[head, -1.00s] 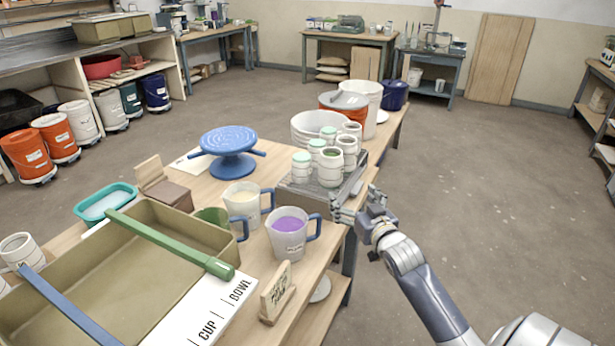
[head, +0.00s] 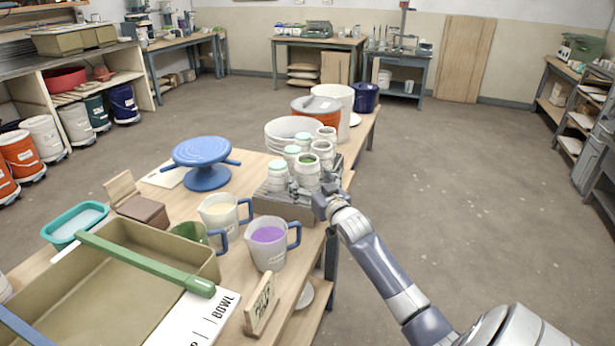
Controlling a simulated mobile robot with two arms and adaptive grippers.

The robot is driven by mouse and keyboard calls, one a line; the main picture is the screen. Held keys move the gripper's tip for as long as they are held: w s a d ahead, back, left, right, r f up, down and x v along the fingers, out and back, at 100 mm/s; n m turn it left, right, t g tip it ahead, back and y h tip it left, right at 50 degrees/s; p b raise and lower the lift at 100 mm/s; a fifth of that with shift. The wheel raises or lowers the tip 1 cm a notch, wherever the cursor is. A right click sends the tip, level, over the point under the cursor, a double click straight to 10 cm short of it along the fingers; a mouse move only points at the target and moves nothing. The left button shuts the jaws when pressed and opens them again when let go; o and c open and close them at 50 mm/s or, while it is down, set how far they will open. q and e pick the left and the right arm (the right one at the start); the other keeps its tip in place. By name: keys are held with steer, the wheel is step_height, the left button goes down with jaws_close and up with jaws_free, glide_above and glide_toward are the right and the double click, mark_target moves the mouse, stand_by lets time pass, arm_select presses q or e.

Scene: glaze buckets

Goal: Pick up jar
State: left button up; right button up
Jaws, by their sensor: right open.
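Several small white jars stand in a cluster on a grey raised stand (head: 285,208) on the wooden table. The front jar (head: 307,176) is open at the top and shows green inside. Other jars beside it have pale green lids, such as the lidded jar (head: 277,174) at the left of the cluster. My right gripper (head: 322,190) is open at the right edge of the stand, close beside the front jar. Its fingers partly overlap the stand in the picture, and I cannot tell whether they touch a jar. My left gripper is out of view.
A pitcher of purple glaze (head: 268,246) and a pitcher of cream glaze (head: 222,213) stand in front of the stand. A white tub (head: 290,132) and an orange bucket (head: 314,107) are behind the jars. A blue turntable (head: 205,160) stands left. Floor is clear at right.

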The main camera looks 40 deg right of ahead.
mark_target(302, 161)
steer(key=shift+x, duration=1.1)
steer(key=shift+c, duration=0.3)
steer(key=c, duration=1.4)
steer(key=shift+r, duration=0.15)
steer(key=shift+c, duration=1.4)
steer(key=shift+r, duration=0.2)
steer(key=shift+r, duration=1.5)
steer(key=d+v, duration=0.1)
steer(key=v, duration=1.4)
steer(key=shift+s+r+b, duration=0.4)
steer(key=shift+s, duration=0.15)
steer(key=shift+s+d, duration=0.1)
steer(key=shift+d, duration=0.05)
